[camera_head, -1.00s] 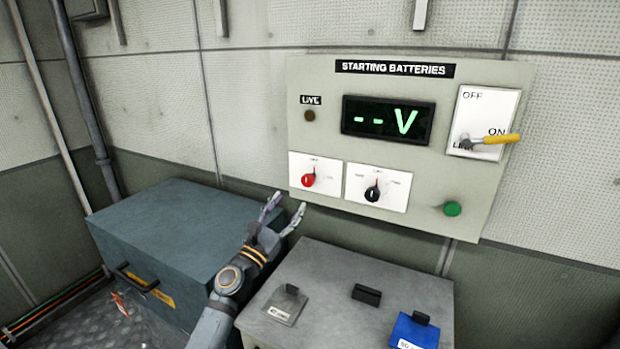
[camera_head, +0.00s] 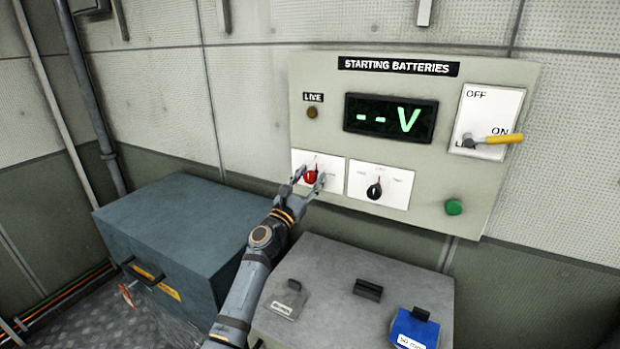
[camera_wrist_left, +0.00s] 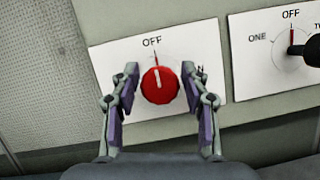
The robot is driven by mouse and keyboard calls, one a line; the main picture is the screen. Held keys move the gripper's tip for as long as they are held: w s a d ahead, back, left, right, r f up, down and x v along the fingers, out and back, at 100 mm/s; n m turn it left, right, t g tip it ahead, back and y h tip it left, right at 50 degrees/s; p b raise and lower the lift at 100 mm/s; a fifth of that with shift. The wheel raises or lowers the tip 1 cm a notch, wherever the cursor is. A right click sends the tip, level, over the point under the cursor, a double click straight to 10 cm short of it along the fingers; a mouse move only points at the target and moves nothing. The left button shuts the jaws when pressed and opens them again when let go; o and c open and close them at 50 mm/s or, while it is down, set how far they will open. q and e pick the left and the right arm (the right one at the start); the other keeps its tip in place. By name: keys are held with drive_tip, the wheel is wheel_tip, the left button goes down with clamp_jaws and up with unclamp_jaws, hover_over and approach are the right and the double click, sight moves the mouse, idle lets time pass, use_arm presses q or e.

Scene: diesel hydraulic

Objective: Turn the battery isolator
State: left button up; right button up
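The battery isolator is a red round knob (camera_head: 310,175) on a white plate at the lower left of the STARTING BATTERIES panel (camera_head: 470,205). In the left wrist view the red knob (camera_wrist_left: 160,85) has its pointer line up towards OFF; the ON label at the right is partly hidden. My left gripper (camera_head: 312,182) is open at the plate, with one finger on each side of the knob. In the wrist view the fingers (camera_wrist_left: 160,88) stand apart from the knob, with gaps on both sides. My right gripper is not in view.
A black selector knob (camera_head: 374,190) is on the plate to the right. A yellow-handled lever (camera_head: 498,139), a green button (camera_head: 453,207) and a display (camera_head: 390,118) reading "--V" are on the panel. A blue-grey box (camera_head: 175,230) and a grey box (camera_head: 335,310) stand below.

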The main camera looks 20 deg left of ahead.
use_arm(q)
drive_tip(key=c, duration=0.8)
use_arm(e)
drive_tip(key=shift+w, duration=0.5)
